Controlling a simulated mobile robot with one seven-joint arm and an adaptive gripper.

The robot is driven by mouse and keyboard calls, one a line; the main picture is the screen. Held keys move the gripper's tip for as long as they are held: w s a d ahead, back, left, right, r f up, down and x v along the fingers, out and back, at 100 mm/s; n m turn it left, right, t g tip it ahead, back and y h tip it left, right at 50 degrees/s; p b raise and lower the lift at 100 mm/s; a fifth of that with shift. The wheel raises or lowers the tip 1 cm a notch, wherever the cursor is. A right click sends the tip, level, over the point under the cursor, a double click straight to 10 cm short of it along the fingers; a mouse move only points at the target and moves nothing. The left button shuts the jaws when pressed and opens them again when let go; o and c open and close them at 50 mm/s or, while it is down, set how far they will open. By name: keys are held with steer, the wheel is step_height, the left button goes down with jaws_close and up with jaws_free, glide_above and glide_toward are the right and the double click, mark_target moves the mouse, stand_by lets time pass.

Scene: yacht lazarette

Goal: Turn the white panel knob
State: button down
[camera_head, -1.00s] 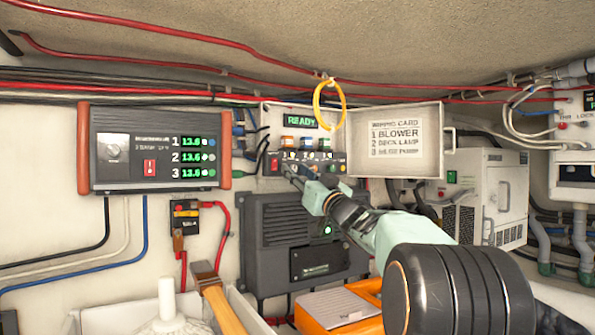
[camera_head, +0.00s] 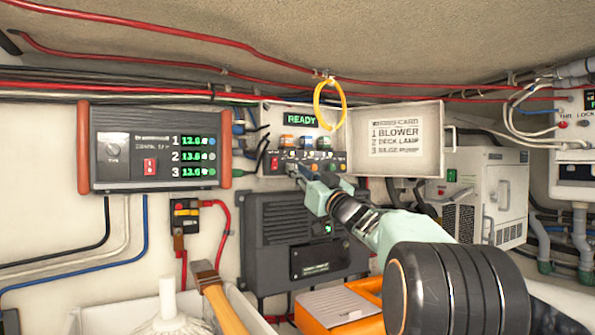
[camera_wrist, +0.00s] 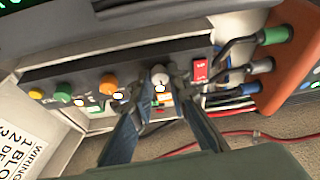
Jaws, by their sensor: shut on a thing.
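The white panel knob (camera_wrist: 160,75) sits on the dark strip of the switch panel in the wrist view. My gripper (camera_wrist: 161,84) has one finger on each side of it and is shut on it. In the head view my gripper (camera_head: 294,171) reaches the lower front of the panel (camera_head: 266,140) and hides the knob. The panel's display (camera_head: 300,119) reads READY in green. An orange knob (camera_wrist: 109,84) and a green knob (camera_wrist: 64,88) are beside the white one. A red switch (camera_wrist: 200,71) is on its other side.
An open panel cover (camera_head: 358,150) with a wiring card stands right of the panel. A yellow ring (camera_head: 328,104) hangs in front of the panel's upper right. A grey unit (camera_head: 262,240) is below. A display box (camera_head: 126,150) is to the left.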

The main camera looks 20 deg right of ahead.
steer(key=n+y+p, duration=0.1)
steer(key=n, duration=0.2)
steer(key=n+g+y, duration=0.1)
steer(key=n, duration=0.1)
steer(key=shift+d+r+n+y+p, duration=0.1)
steer(key=shift+d+n+y+p, duration=0.05)
steer(key=shift+n+y+p, duration=0.25)
steer(key=shift+n+g+y+p, duration=0.45)
steer(key=shift+n+g+p, duration=0.05)
steer(key=shift+n, duration=0.8)
steer(key=shift+n+g+y+p, duration=0.45)
steer(key=shift+n+g+p, duration=0.05)
steer(key=shift+n, duration=0.8)
steer(key=c, duration=1.8)
jaws_free()
steer(key=shift+c, duration=0.2)
steer(key=shift+d, duration=0.1)
steer(key=v, duration=1.2)
